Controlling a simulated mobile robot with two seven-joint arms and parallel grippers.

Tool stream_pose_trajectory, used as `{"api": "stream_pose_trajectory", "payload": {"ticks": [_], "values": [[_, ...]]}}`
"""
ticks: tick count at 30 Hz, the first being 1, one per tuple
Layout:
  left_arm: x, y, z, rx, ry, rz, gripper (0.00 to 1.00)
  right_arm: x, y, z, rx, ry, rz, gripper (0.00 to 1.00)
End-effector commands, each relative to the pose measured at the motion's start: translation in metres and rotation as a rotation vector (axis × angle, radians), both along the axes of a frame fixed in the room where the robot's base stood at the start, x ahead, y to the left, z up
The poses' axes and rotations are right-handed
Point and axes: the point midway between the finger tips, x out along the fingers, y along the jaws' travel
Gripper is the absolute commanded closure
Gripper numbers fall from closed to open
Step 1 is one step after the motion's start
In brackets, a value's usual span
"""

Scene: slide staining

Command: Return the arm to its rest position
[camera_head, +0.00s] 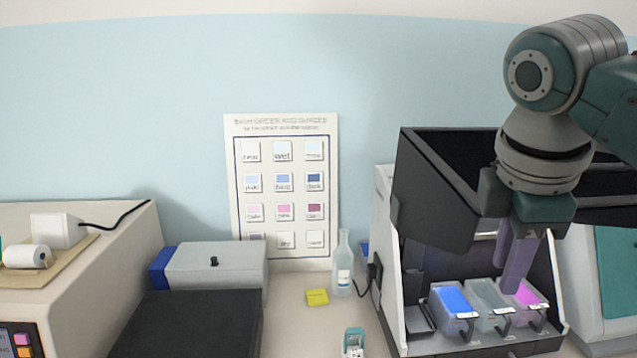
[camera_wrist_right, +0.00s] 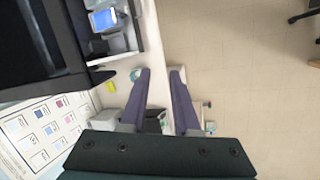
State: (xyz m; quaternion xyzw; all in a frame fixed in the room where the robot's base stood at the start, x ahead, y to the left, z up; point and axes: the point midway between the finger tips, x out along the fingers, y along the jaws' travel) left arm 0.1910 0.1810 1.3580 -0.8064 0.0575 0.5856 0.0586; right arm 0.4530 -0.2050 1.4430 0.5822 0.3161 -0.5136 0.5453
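My right arm comes in from the right in the head view, with its wrist in front of the staining station (camera_head: 440,205). My right gripper (camera_head: 515,280) points down, its purple-grey fingers overlapping the area between the clear bath and the pink bath in the picture. In the right wrist view the two fingers of the right gripper (camera_wrist_right: 161,75) are apart with nothing between them. I cannot tell the exact height of the fingertips over the baths. My left gripper is in neither view.
The station holds a blue bath (camera_head: 453,300), a clear bath (camera_head: 488,297) and a pink bath (camera_head: 528,295). A glass bottle (camera_head: 343,275), a yellow block (camera_head: 317,297) and a small teal-and-white item (camera_head: 353,342) stand left of it. A chart (camera_head: 282,262) hangs behind.

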Motion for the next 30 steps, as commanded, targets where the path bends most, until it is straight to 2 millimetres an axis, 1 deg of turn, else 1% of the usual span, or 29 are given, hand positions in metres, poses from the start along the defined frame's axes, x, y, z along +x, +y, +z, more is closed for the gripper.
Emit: {"api": "stream_pose_trajectory", "payload": {"ticks": [1, 2, 3, 5, 6, 8, 9, 11, 12, 15, 18, 21, 23, 25, 30], "values": [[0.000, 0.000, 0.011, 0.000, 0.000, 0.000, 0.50, -0.019, 0.011, -0.013, 0.050, -0.001, -0.045, 0.70], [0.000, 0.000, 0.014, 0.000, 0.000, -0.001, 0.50, -0.030, 0.016, -0.021, 0.083, -0.008, -0.080, 0.70], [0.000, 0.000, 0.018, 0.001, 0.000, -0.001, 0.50, -0.046, 0.022, -0.031, 0.125, -0.018, -0.134, 0.70], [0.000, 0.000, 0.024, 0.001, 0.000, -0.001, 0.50, -0.070, 0.030, -0.042, 0.188, -0.029, -0.221, 0.70], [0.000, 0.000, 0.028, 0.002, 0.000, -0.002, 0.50, -0.087, 0.034, -0.048, 0.228, -0.035, -0.283, 0.70], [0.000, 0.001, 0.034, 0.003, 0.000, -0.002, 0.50, -0.112, 0.039, -0.054, 0.289, -0.045, -0.384, 0.70], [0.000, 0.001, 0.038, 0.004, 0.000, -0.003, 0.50, -0.130, 0.040, -0.055, 0.324, -0.051, -0.456, 0.70], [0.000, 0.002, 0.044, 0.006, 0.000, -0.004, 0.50, -0.156, 0.041, -0.055, 0.375, -0.061, -0.566, 0.70], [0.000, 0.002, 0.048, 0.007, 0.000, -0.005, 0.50, -0.173, 0.040, -0.053, 0.404, -0.066, -0.640, 0.70], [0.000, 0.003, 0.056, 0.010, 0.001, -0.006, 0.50, -0.211, 0.036, -0.044, 0.462, -0.086, -0.813, 0.70], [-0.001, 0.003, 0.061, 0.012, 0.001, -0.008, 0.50, -0.238, 0.030, -0.033, 0.496, -0.105, -0.949, 0.70], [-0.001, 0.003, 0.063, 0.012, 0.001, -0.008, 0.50, -0.255, 0.025, -0.025, 0.516, -0.121, -1.036, 0.70], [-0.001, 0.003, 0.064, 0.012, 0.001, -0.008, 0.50, -0.260, 0.023, -0.022, 0.521, -0.128, -1.066, 0.70], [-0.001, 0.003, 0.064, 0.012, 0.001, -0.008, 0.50, -0.263, 0.022, -0.021, 0.525, -0.132, -1.084, 0.70], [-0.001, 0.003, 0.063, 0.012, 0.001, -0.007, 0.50, -0.263, 0.022, -0.021, 0.527, -0.133, -1.086, 0.70]]}}
